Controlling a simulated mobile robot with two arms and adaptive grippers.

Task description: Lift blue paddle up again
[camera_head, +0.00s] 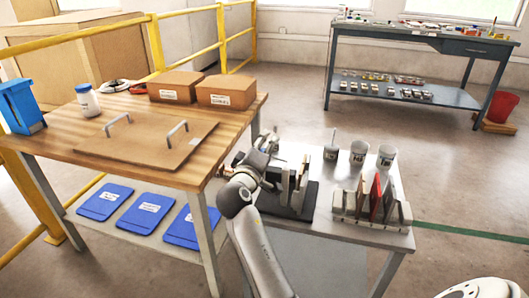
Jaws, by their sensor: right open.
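I cannot pick out a blue paddle for certain. Several flat blue pieces with white labels (146,214) lie on the shelf under the wooden table. An upright blue object (20,106) stands at the table's left edge. My right gripper (291,183) is open over a dark pad (301,203) on the low grey table. Pale upright pieces show at its fingers; I cannot tell whether they are fingers or tiles. My left gripper is out of view.
A rack (371,212) with upright tiles, one red, stands right of my right gripper. Several grey cups (387,157) stand behind it. The wooden table (65,119) holds a board with two handles (146,142), a white jar (88,101) and two brown boxes (227,92).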

